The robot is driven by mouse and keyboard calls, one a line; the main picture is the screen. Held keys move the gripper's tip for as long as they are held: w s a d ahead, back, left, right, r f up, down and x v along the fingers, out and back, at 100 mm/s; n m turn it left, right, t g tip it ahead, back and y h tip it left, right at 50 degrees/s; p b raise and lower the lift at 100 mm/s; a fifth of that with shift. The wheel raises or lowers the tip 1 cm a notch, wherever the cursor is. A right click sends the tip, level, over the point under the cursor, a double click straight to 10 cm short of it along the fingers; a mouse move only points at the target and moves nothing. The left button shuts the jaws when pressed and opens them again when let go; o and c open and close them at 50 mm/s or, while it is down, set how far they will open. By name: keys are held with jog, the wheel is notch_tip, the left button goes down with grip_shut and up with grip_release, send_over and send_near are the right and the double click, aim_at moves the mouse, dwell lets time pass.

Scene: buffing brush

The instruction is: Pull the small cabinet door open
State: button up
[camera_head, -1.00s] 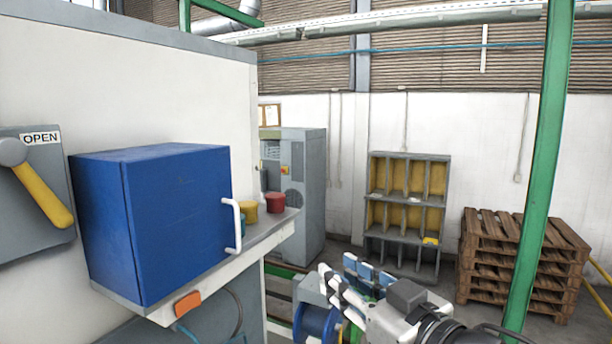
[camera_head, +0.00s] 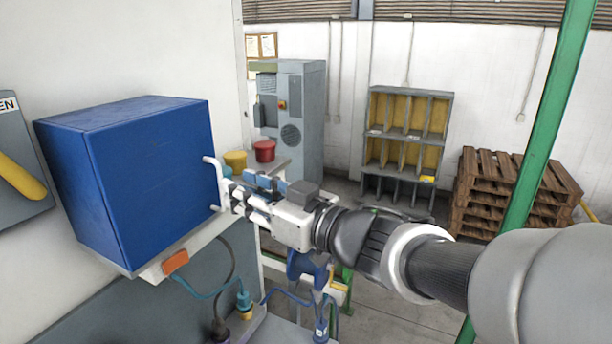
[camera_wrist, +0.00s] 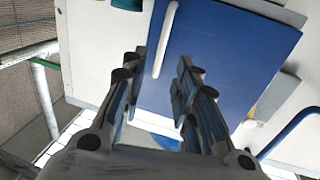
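The small blue cabinet (camera_head: 75,185) stands at the left in the head view. Its door (camera_head: 155,180) is the blue front face and looks shut. A white upright bar handle (camera_head: 219,180) is at the door's right edge. My gripper (camera_head: 237,197) is just right of the handle's lower part, pointing at it. In the wrist view my gripper (camera_wrist: 158,72) is open, with a gap between its fingers. The white handle (camera_wrist: 164,42) lies in line with that gap, against the blue door (camera_wrist: 225,60). I cannot tell whether the fingers touch the handle.
A yellow pot (camera_head: 236,160) and a red pot (camera_head: 264,151) stand on the ledge right of the cabinet, close to my gripper. An orange block (camera_head: 175,262) is on the ledge's front edge. A green post (camera_head: 530,170) rises at the right. Open floor shows beyond.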

aim_at(178, 183)
jog(key=x, duration=0.5)
jog(key=shift+w+a, duration=0.2)
jog(key=shift+a, duration=0.05)
jog(key=shift+c, duration=0.4)
grip_shut()
